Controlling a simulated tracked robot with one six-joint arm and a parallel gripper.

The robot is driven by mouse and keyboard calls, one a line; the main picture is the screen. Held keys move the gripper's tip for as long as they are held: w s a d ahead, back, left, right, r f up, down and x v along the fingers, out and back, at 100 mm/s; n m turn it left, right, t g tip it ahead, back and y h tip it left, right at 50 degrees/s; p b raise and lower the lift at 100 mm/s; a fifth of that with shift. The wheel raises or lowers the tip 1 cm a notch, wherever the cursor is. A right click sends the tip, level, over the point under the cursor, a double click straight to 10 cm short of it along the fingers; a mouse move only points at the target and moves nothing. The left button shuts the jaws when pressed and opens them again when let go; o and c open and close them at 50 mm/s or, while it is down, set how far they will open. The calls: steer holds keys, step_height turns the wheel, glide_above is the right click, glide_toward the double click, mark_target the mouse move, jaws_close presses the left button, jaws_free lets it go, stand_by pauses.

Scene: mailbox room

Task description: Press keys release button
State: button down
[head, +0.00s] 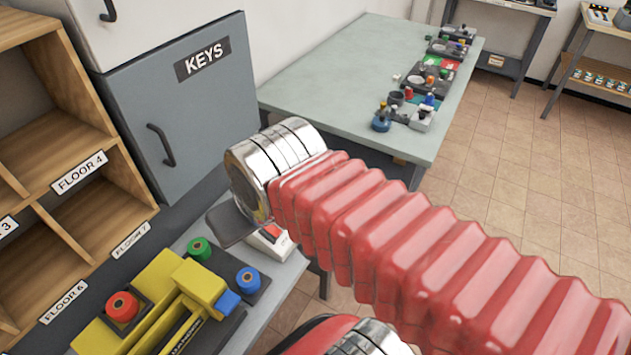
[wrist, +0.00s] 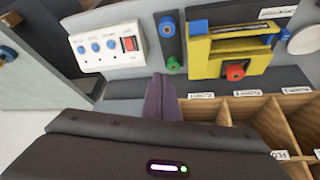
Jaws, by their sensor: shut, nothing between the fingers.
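The grey KEYS cabinet (head: 180,110) with a dark handle stands at the left in the head view, its door shut. A white control box (wrist: 108,46) with several blue buttons and a red switch (wrist: 129,44) is in the wrist view. In the head view the box (head: 270,238) is mostly hidden behind my arm. I cannot read its labels, so I cannot tell which control is the keys release. My gripper (wrist: 160,80) is shut and empty, below and right of the box in the wrist view. The picture does not show it touching anything.
A dark panel with a green knob (head: 200,249) and a blue knob (head: 248,280) lies beside a yellow device (head: 165,300) with a red knob (head: 122,307). Wooden pigeonholes (head: 60,150) stand at the left. A pale table (head: 330,85) with stamps is behind.

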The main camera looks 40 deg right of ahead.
steer(key=w+d+f+n+t+h, duration=0.1)
steer(key=w+d+n+t+h, duration=0.3)
steer(key=w+d, duration=0.6)
steer(key=w+d+f+n+h, duration=0.15)
steer(key=w+d+n, duration=0.4)
steer(key=d, duration=0.85)
steer(key=w+d+f+n+t+y, duration=0.1)
steer(key=d+f+n+t+y, duration=0.1)
steer(key=d+f+n, duration=0.5)
steer(key=s+d+f+n+t+y, duration=0.1)
steer(key=s+f+n+t+y, duration=0.1)
steer(key=f+n, duration=0.4)
steer(key=shift+s+d+n+t+y, duration=0.35)
steer(key=shift+s+n+y, duration=0.6)
steer(key=shift+n, duration=0.3)
steer(key=shift+w+a+f, duration=0.2)
steer(key=shift+w+f, duration=0.4)
steer(key=shift+f, duration=0.7)
steer(key=shift+w+a+f, duration=0.25)
steer(key=shift+w+f, duration=0.4)
steer(key=shift+f, duration=0.65)
steer(key=shift+w+a+f, duration=0.2)
steer(key=shift+w+f, duration=0.4)
steer(key=shift+f, duration=0.7)
